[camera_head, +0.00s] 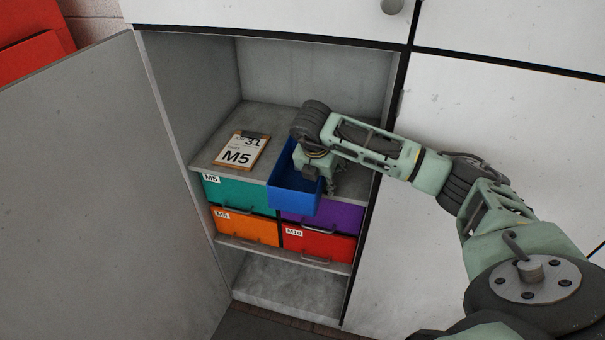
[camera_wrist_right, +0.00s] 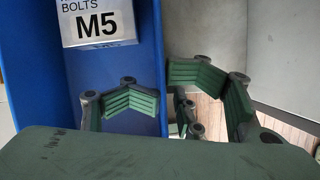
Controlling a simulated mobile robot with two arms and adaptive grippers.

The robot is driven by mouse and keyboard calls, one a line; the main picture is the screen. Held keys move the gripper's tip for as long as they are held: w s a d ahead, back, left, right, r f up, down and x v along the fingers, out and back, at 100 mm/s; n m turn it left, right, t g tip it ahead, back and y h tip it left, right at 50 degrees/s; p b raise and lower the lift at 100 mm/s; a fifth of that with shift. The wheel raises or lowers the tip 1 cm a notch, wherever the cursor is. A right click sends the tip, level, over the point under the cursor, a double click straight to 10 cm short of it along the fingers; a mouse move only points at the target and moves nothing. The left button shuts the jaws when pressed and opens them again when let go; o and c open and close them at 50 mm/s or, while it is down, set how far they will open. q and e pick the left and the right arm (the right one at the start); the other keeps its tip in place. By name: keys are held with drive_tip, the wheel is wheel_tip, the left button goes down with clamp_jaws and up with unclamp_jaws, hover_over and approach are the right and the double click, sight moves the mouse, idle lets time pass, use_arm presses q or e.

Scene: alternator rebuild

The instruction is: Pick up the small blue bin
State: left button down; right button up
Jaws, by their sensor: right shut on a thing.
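The small blue bin (camera_head: 295,198) is in the open cabinet, above the drawers. Its front end shows in front of the upper drawer faces. I cannot tell whether its bottom touches the shelf. My right gripper (camera_head: 318,182) reaches down at its right side, shut on the bin's right wall. In the right wrist view, ribbed green finger pads lie on both sides of the blue wall (camera_wrist_right: 147,50). A white box labelled BOLTS M5 (camera_wrist_right: 97,22) is inside the bin. My left gripper is not in view.
A clipboard marked 31 and M5 (camera_head: 240,152) lies left of the bin. Below are teal (camera_head: 236,195), purple (camera_head: 335,216), orange (camera_head: 246,228) and red (camera_head: 318,243) drawers. The open grey door (camera_head: 100,190) stands left. The bottom compartment (camera_head: 290,280) is empty.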

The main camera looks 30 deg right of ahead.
drive_tip(key=o, duration=0.5)
drive_tip(key=shift+c, duration=0.2)
drive_tip(key=shift+s+a+r, duration=0.2)
drive_tip(key=shift+a+r, duration=0.1)
drive_tip(key=shift+r, duration=0.05)
drive_tip(key=c, duration=0.4)
drive_tip(key=shift+r, duration=0.15)
clamp_jaws()
